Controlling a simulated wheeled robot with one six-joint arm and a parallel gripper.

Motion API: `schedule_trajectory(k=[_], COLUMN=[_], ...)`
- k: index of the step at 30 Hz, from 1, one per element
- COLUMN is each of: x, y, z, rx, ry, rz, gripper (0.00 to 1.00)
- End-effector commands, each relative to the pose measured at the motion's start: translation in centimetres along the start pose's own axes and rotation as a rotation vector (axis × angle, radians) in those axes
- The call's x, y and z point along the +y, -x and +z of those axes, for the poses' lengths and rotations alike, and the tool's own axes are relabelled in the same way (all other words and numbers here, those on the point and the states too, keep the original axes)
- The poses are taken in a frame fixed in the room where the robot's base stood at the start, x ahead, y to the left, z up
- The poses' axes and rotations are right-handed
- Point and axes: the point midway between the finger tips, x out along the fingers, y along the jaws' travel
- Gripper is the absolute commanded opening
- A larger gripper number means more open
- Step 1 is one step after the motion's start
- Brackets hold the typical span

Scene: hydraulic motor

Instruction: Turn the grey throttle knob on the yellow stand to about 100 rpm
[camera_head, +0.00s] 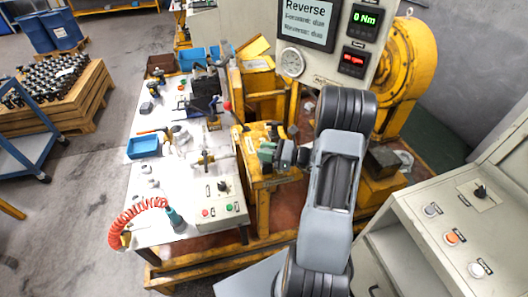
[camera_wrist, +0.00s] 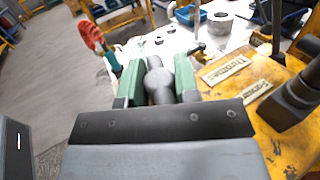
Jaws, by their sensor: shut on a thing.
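The grey throttle knob (camera_wrist: 159,84) shows in the wrist view between the two green fingers of my gripper (camera_wrist: 157,72). The fingers are shut on it, one at each side. In the head view my gripper (camera_head: 270,153) is at the top of the yellow stand (camera_head: 263,183), and the knob is hidden or too small to make out there. The stand's yellow top (camera_wrist: 275,125) with two label plates lies right of the knob in the wrist view. The red rpm readout (camera_head: 354,62) is too small to read.
A display (camera_head: 306,22) reads "Reverse", "Forward: due", "Reverse: due"; a green readout (camera_head: 364,19) shows 0 Nm. A white workbench (camera_head: 170,180) with tools and a button box (camera_head: 222,203) stands left. A grey control cabinet (camera_head: 455,220) stands right. A black lever (camera_wrist: 295,95) rises right of the knob.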

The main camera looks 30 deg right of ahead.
Motion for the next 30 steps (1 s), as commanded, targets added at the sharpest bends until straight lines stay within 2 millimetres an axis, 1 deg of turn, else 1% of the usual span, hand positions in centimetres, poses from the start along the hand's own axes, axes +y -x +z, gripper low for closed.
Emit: schedule_trajectory(k=[7,8,16,23,25,28,30], x=[-0.1,-0.1,0.0,0.0,-0.1,-0.1,-0.1], y=[0.1,0.1,0.0,0.0,0.3,1.4,2.5], z=[0.1,0.1,0.0,0.0,0.0,-0.1,-0.2], rx=[0.000,0.000,0.000,0.000,0.000,0.000,-0.001], ry=[0.003,0.003,0.001,0.001,0.001,0.001,0.001], rz=[-0.015,-0.015,-0.014,-0.013,-0.015,-0.016,-0.018], gripper=[0.05,0.32,0.57,0.57,0.57,0.57,0.57])
